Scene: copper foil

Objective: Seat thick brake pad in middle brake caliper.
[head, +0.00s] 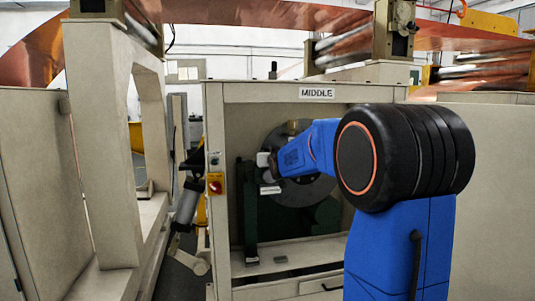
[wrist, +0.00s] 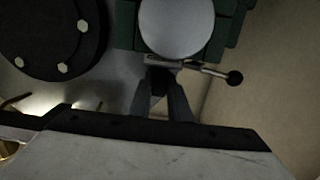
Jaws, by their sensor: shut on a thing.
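My gripper (wrist: 160,80) points into the open bay marked MIDDLE; its dark fingers are closed together in the wrist view. A narrow grey piece (wrist: 165,62) at the fingertips appears to be the thick brake pad, seen nearly edge-on and mostly hidden. Just beyond it is the green middle brake caliper (wrist: 125,25) with a round grey face (wrist: 177,25). I cannot tell whether the pad touches the caliper. The green upright (head: 250,210) in the bay appears to belong to the caliper.
A large grey disc (head: 300,192) stands in the bay, partly behind my arm. A dark bolted hub (wrist: 50,35) is left of the fingers. A lever with a black knob (wrist: 235,78) sticks out right. The bay's left post (head: 215,250) is close to the green upright.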

